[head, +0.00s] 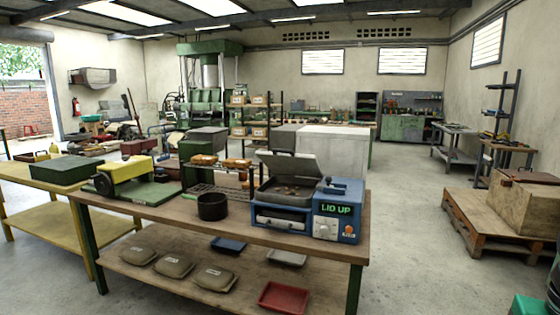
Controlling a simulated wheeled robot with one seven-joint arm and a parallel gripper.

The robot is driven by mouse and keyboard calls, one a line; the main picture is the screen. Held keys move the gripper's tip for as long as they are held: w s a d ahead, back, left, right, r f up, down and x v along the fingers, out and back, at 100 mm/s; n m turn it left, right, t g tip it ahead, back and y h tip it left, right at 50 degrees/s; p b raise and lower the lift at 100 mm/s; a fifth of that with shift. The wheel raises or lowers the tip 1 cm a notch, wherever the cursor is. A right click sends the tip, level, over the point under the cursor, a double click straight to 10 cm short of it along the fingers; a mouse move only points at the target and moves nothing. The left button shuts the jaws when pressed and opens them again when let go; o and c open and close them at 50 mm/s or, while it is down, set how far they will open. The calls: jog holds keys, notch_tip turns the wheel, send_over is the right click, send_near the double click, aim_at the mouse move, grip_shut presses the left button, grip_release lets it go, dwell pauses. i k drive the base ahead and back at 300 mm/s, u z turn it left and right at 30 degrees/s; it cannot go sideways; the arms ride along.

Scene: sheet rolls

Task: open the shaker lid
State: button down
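The shaker (282,217) is a blue machine on the right end of the wooden workbench. Its grey lid (290,163) stands raised and tilted back on the rear side, and the dark inside of the chamber (287,190) shows. A front panel (337,224) on its right reads "LID UP" in green, above a white dial and an orange button. My gripper is not in view.
The wooden bench (180,226) also bears a black pot (212,207), a wire rack (225,184) and a yellow-and-green machine (125,173). Its lower shelf holds a red tray (284,297) and several beige packs. The floor right of the bench (410,250) is clear up to a pallet (495,222).

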aim_at(280, 161)
jog(key=z, duration=0.05)
jog(key=i, duration=1)
jog(key=u, duration=0.05)
